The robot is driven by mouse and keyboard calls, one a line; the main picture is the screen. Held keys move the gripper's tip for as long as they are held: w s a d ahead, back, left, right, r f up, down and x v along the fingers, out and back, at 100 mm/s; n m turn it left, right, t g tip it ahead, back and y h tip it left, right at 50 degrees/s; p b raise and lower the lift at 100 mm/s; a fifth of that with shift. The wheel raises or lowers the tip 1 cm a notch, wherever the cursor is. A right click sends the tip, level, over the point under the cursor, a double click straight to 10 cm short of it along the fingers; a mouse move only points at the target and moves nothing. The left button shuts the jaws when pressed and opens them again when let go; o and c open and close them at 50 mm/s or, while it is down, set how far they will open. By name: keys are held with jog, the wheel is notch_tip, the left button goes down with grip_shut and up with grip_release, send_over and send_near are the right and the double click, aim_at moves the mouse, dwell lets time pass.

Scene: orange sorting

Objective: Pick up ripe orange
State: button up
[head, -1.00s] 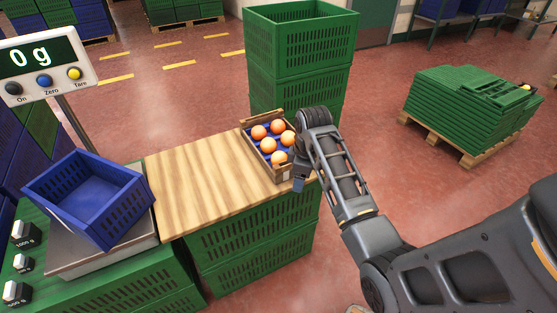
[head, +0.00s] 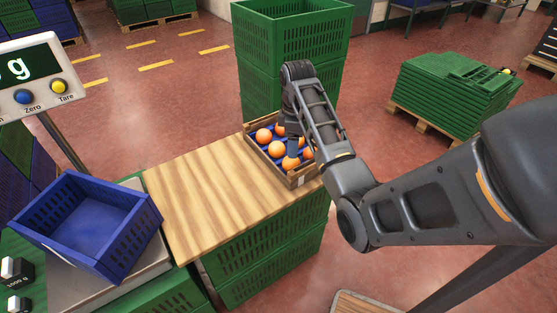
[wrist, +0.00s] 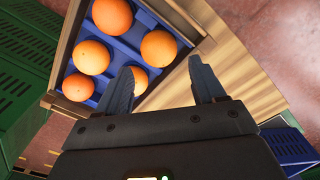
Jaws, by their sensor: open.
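Several oranges sit in a small wooden crate (head: 298,179) with a blue insert, on the right end of the wooden table top. One orange (head: 264,136) is at the crate's left and another (head: 290,163) at its front; I cannot tell which are ripe. In the wrist view, oranges show at the top (wrist: 112,15), left (wrist: 91,57), lower left (wrist: 78,87) and right (wrist: 159,48). One more orange (wrist: 140,80) lies right by my gripper's left finger, partly hidden. My gripper (wrist: 163,82) is open and empty, its fingers over the crate's edge.
A blue crate (head: 60,235) sits on the scale at the left, with its display (head: 28,70) behind. Tall stacked green crates (head: 265,75) stand behind the table. The left of the table top (head: 190,200) is clear.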

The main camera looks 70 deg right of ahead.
aim_at(291, 164)
jog(key=shift+w+f, duration=0.15)
jog(key=shift+f, duration=0.15)
jog(key=shift+w+f+b, duration=0.1)
jog(key=shift+f+b, duration=0.2)
jog(key=shift+f, duration=3.25)
jog(key=shift+c, duration=0.4)
jog(key=c, duration=0.7)
jog(key=shift+o, duration=0.2)
jog(key=shift+r, duration=0.1)
